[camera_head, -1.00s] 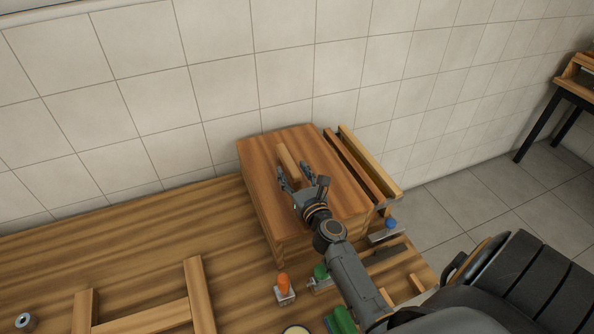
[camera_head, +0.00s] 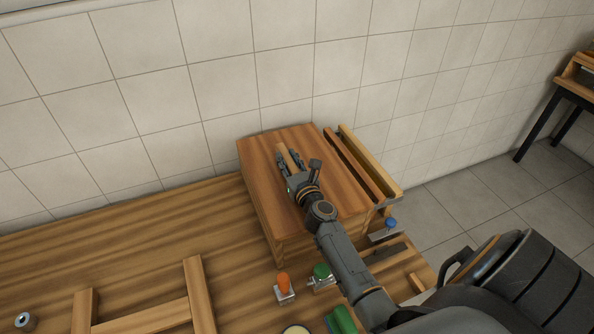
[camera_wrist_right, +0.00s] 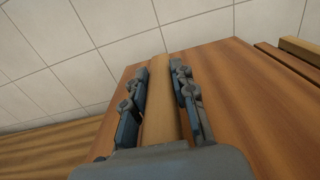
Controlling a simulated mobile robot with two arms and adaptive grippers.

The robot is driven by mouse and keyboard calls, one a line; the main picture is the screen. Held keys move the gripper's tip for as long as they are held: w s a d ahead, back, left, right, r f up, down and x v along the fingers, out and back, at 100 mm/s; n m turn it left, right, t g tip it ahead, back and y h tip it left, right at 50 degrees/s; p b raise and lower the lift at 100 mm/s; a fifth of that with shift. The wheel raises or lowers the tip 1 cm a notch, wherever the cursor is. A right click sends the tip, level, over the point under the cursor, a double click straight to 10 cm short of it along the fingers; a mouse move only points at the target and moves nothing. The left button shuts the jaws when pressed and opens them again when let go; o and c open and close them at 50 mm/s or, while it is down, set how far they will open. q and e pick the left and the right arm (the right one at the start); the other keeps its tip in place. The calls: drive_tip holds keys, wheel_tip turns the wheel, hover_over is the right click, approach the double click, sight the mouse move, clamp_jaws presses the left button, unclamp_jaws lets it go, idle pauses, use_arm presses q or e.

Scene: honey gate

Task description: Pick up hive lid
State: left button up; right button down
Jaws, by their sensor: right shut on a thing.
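The hive lid (camera_head: 265,160) is the flat wooden top of a wooden box (camera_head: 262,215) at the back right of the bench. A light wooden bar handle (camera_head: 282,155) lies on the lid. My right gripper (camera_head: 290,163) is over the lid and shut on the handle. In the right wrist view its fingers (camera_wrist_right: 160,95) lie along both sides of the handle (camera_wrist_right: 158,120), and the lid (camera_wrist_right: 235,95) shows beneath. The lid appears to rest flat on the box. My left gripper is not in view.
Wooden bars (camera_head: 365,165) stand right of the box. An orange-handled tool (camera_head: 284,285), a green-knobbed one (camera_head: 322,271) and a blue-knobbed one (camera_head: 390,224) sit in front. A wooden frame (camera_head: 145,318) lies at the front left. The tiled wall is close behind.

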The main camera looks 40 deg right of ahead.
drive_tip(key=shift+r, duration=0.1)
drive_tip(key=shift+w+r, duration=0.1)
drive_tip(key=shift+r+p, duration=0.55)
wheel_tip(320, 180, up, 2)
drive_tip(key=shift+r+p, duration=0.15)
drive_tip(key=shift+p, duration=0.85)
drive_tip(key=s+a+r+p, duration=0.6)
drive_tip(key=a+r, duration=0.3)
drive_tip(key=a, duration=0.3)
drive_tip(key=shift+a+r, duration=0.2)
drive_tip(key=shift+a, duration=0.1)
